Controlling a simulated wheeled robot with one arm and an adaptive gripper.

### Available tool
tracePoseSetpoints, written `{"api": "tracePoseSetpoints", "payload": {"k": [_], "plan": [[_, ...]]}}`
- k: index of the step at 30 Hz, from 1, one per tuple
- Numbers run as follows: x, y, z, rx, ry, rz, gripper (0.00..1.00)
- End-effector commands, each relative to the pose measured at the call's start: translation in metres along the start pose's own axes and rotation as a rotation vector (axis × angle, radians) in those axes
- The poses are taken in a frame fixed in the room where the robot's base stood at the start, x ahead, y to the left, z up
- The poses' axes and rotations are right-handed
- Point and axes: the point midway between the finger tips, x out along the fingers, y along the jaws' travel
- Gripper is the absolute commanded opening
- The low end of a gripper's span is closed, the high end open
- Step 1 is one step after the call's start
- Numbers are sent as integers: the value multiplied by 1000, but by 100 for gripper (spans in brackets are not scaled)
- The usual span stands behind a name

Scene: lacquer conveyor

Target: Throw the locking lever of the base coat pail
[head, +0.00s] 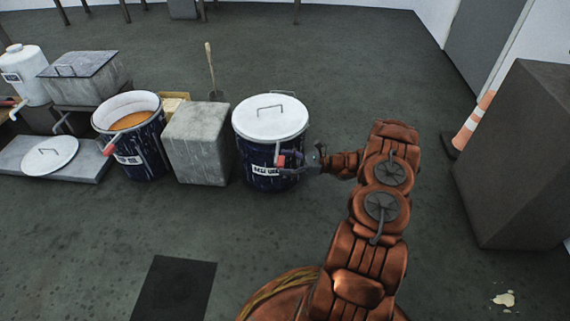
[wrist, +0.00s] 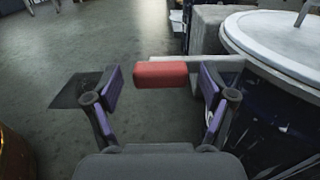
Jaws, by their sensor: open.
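A dark blue pail (head: 262,152) with a white lid (head: 270,118) stands on the floor in the head view. Its label is too small to read surely, so I cannot confirm it is the base coat pail. Its locking lever has a red grip (head: 281,160), also seen in the wrist view (wrist: 160,74). The lever's pale bar (wrist: 216,65) runs from the lid rim (wrist: 236,42) to the grip. My gripper (head: 292,163) is at the pail's right front. In the wrist view its open fingers (wrist: 162,85) stand on either side of the red grip, with gaps visible.
A grey block (head: 196,145) stands left of the lidded pail, then an open pail (head: 141,150) of orange liquid with its own red-gripped lever (head: 110,146). A round lid (head: 50,155) lies on a low slab. A dark cabinet (head: 518,160) stands right.

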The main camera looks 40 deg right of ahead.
Motion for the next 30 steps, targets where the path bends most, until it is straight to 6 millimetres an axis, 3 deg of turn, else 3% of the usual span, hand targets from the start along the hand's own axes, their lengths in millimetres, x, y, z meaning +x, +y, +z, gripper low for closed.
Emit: {"api": "tracePoseSetpoints", "payload": {"k": [7, 30], "plan": [[0, 0, 0, -1, 0, -1, 82], [0, 0, 0, -1, 0, 0, 2]]}}
